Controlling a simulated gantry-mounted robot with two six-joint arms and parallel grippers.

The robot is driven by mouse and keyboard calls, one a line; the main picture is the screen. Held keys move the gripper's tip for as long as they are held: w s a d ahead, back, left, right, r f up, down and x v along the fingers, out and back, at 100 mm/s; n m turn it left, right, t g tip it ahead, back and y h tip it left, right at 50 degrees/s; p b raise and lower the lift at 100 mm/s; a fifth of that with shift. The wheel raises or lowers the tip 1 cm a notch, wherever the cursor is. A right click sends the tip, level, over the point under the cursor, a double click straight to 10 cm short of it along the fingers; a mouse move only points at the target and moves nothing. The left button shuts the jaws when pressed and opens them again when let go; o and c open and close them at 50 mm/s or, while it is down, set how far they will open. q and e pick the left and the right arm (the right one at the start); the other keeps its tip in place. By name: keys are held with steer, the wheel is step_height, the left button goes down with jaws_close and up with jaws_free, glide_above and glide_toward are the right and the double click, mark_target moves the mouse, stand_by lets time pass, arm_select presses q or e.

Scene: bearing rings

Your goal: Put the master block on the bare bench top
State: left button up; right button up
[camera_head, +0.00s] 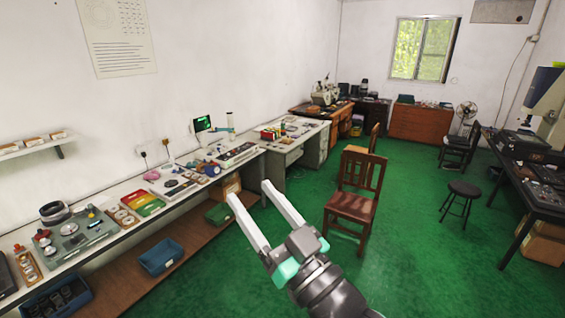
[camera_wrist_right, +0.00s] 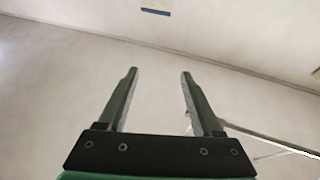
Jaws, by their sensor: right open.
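The long bench (camera_head: 128,238) runs along the left wall with many small items on it. I cannot pick out the master block for certain among them at this distance. My right gripper (camera_head: 249,191) is open and empty, raised in front of the bench, with its two pale fingers apart and pointing up and left. In the right wrist view the open fingers (camera_wrist_right: 159,73) have only blank wall and ceiling behind them. My left gripper does not show.
On the bench are a grey-green plate with round parts (camera_head: 73,238) and a coloured tray (camera_head: 140,203). A blue bin (camera_head: 161,257) sits on the lower shelf. A wooden chair (camera_head: 353,205) stands right of my gripper. The green floor is mostly open.

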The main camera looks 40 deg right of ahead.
steer(key=s+a+r+n+t+y, duration=0.1)
steer(key=s+a+r+t, duration=0.1)
steer(key=s+r, duration=0.3)
steer(key=s+a+r+t+y, duration=0.1)
steer(key=s+r, duration=0.4)
steer(key=r, duration=0.6)
steer(key=shift+s+a+r+n+t+y, duration=0.35)
steer(key=shift+a+t, duration=0.2)
steer(key=shift+t, duration=0.65)
